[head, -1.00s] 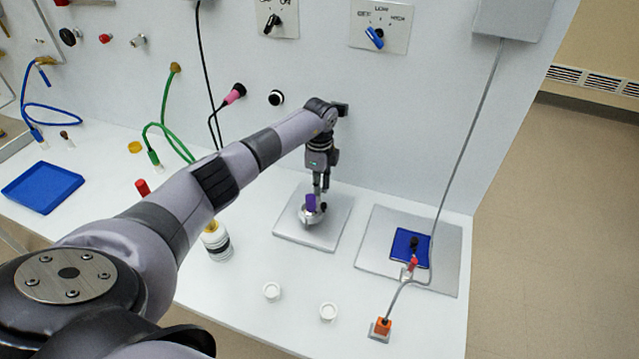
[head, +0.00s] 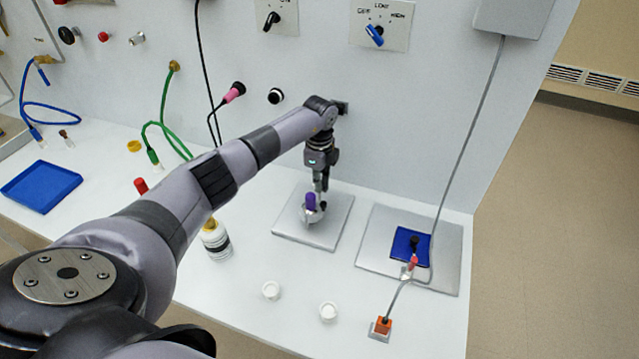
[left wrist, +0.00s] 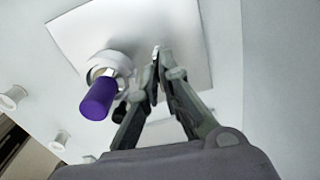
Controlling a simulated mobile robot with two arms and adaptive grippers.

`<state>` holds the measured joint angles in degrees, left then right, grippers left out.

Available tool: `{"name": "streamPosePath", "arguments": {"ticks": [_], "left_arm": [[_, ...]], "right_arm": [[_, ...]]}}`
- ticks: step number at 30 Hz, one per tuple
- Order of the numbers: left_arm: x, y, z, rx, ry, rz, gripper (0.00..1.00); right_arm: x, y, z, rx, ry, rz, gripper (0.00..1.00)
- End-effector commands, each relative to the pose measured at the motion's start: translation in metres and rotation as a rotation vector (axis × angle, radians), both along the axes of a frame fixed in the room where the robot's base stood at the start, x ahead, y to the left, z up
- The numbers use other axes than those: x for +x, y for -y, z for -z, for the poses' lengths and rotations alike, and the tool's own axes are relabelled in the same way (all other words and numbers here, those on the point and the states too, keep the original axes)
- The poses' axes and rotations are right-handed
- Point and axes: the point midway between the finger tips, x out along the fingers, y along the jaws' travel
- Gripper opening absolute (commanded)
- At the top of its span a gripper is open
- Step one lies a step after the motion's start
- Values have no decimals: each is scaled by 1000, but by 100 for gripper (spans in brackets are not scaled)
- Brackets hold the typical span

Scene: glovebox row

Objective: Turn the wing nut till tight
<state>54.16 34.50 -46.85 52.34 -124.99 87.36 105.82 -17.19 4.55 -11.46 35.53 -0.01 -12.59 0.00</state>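A purple-topped part (head: 310,201) stands in a pale round holder (head: 315,216) on a grey plate (head: 335,228). The purple part (left wrist: 97,98) and the pale ring around it (left wrist: 112,62) also show in the left wrist view. My left gripper (head: 320,188) points down at this holder. In the left wrist view, its fingertips (left wrist: 157,68) are close together beside the ring. A thin pale piece between them looks like the wing nut (left wrist: 156,52), mostly hidden by the fingers. My right gripper is out of view.
A grey plate with a blue pad (head: 402,243) lies to the right, and an orange plug (head: 381,326) in front. The wall rises close behind.

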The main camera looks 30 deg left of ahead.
Motion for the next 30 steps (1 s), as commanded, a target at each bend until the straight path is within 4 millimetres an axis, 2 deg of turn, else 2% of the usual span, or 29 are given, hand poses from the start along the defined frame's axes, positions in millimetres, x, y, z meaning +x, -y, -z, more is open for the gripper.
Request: {"name": "streamPosePath", "arguments": {"ticks": [30], "left_arm": [[2, -1, 0, 3, 7, 921, 0]], "right_arm": [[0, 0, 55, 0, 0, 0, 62]]}}
